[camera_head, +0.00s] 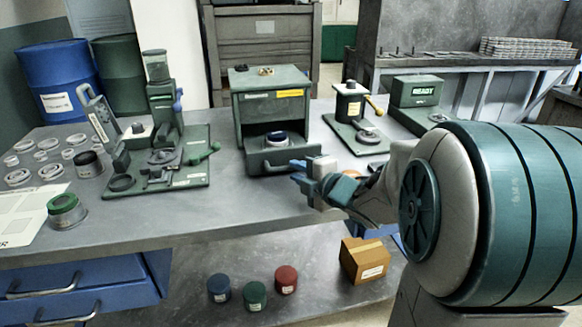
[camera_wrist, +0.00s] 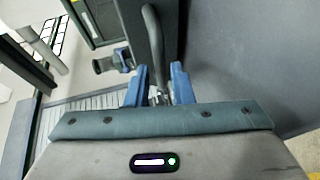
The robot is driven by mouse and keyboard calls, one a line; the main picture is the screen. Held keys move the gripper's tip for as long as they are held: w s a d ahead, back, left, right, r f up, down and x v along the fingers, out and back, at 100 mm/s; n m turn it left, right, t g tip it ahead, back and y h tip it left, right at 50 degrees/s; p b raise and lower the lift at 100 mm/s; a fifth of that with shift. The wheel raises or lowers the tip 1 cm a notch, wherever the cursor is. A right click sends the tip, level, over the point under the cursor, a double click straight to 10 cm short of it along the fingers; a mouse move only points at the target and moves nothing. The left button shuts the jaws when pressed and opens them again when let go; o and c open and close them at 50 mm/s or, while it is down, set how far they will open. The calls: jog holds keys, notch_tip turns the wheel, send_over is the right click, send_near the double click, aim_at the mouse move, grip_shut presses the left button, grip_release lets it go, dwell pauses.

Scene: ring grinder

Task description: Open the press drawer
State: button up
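The press (camera_head: 270,93) is a dark green box with a yellow label, in the middle of the workbench in the head view. Its drawer (camera_head: 257,160) juts out at the lower front, and a dark blue and white round piece (camera_head: 277,139) sits in the opening. My gripper (camera_head: 298,172) is at the right part of the drawer front and hides some of it. In the wrist view, the curved grey drawer handle (camera_wrist: 154,40) runs between my gripper's blue fingers (camera_wrist: 160,80). The fingers are apart with gaps beside the bar; I cannot tell whether either touches it.
A green grinder stand (camera_head: 165,130) is left of the press. A small lever device (camera_head: 350,105) and a READY box (camera_head: 417,92) stand to its right. Coloured cups (camera_head: 255,294) and a cardboard box (camera_head: 364,259) sit lower down.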

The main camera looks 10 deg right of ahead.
jog(key=p+v, duration=0.1)
jog(key=v, duration=0.9)
jog(key=s+d+r+m+g+h+p, duration=0.1)
jog(key=d+r+m+g+h+p, duration=0.4)
jog(key=m+h+p, duration=0.65)
jog(key=s+a+r+m+g+y+p, duration=0.1)
jog(key=s+a+m+g+y+p, duration=0.2)
jog(key=s+a+m, duration=0.7)
jog(key=s+g+y, duration=0.2)
jog(key=s+g, duration=0.1)
jog(key=s, duration=0.1)
jog(key=shift+a+r+g, duration=0.2)
jog(key=shift+g, duration=0.2)
